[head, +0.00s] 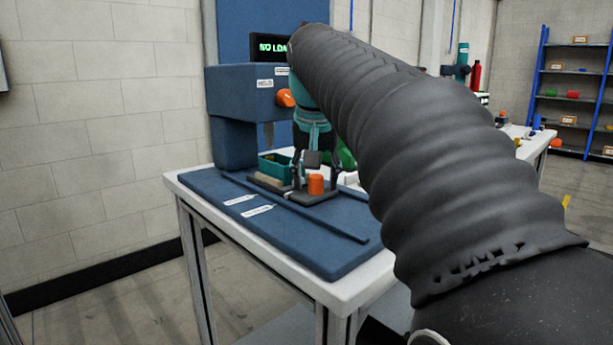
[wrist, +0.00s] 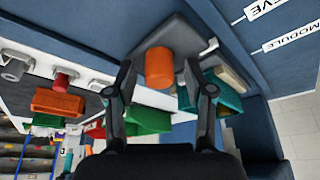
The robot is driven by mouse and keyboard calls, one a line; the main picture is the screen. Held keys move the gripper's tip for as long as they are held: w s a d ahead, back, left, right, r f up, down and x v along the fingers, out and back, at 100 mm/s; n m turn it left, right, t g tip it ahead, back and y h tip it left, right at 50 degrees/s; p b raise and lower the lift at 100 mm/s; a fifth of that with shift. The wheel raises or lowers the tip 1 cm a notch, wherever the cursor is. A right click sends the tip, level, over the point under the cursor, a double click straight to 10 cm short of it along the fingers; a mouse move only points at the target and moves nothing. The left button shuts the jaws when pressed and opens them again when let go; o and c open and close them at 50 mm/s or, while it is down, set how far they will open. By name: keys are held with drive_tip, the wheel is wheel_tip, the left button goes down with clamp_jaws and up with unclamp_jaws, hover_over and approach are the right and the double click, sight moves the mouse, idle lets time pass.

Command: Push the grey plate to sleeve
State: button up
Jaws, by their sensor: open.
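My gripper (head: 314,181) is open over the plate, with a finger on either side of the orange cylinder in the wrist view (wrist: 158,70); contact cannot be told. Two white labels lie on the blue surface in front of the plate; in the wrist view one ends in "VE" (wrist: 264,9) and the other reads "MODULE" (wrist: 290,40).
A blue machine (head: 233,110) with a "NO LOA…" display (head: 270,47) stands behind the plate. Dark rails (head: 310,217) run along the blue surface (head: 335,250). The front of that surface is clear.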

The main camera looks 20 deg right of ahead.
drive_tip(key=v, duration=1.2)
idle(0.7)
